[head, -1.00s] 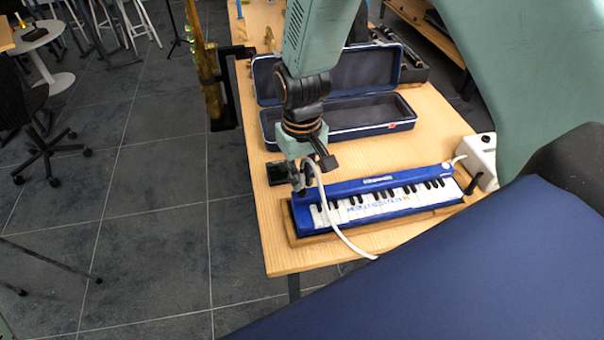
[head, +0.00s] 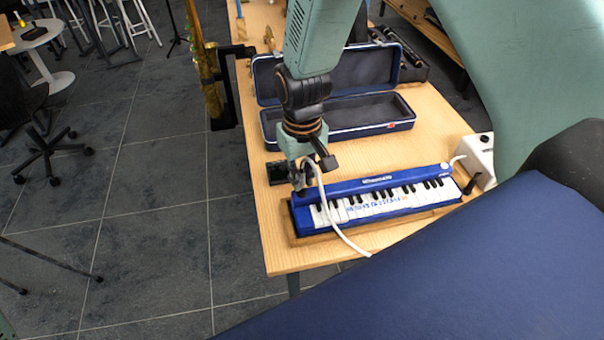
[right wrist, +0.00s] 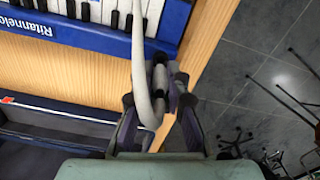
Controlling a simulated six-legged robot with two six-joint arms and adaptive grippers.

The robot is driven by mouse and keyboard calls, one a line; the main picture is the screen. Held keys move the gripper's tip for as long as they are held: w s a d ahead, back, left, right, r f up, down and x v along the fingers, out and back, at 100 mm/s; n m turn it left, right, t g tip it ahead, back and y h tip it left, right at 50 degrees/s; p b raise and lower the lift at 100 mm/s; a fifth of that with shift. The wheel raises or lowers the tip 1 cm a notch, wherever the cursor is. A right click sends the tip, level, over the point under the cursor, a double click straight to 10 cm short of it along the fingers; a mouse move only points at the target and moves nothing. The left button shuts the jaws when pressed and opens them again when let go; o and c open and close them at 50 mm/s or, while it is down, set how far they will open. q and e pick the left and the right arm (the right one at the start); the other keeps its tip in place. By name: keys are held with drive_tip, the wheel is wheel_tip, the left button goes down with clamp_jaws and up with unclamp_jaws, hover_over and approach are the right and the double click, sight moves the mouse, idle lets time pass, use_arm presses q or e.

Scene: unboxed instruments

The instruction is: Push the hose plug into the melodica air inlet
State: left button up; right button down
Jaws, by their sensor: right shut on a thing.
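The blue melodica (head: 345,187) with white and black keys lies in a wooden tray (head: 340,235) on the table; part of it shows at the top left of the right wrist view (right wrist: 90,38). My right gripper (head: 300,188) is at the melodica's left end, shut on the hose plug. The white hose (head: 329,222) loops up beside the gripper and hangs over the keys; it also shows in the right wrist view (right wrist: 142,75). The plug is mostly hidden between the fingers (right wrist: 165,85). The gripper covers the air inlet, so I cannot tell whether the plug touches it. My left gripper is not in view.
An open blue case (head: 345,130) stands behind the melodica. A small dark box (head: 276,172) lies left of my gripper. A white device (head: 478,155) stands at the right. The table's left edge is close to the gripper, with bare floor beyond.

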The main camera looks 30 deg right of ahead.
drive_tip(key=shift+f+b, duration=0.45)
drive_tip(key=shift+f, duration=0.6)
idle(0.4)
drive_tip(key=c, duration=1.3)
unclamp_jaws()
drive_tip(key=shift+o, duration=0.2)
wheel_tip(320, 180, up, 12)
drive_tip(key=shift+r, duration=0.1)
drive_tip(key=shift+s, duration=0.1)
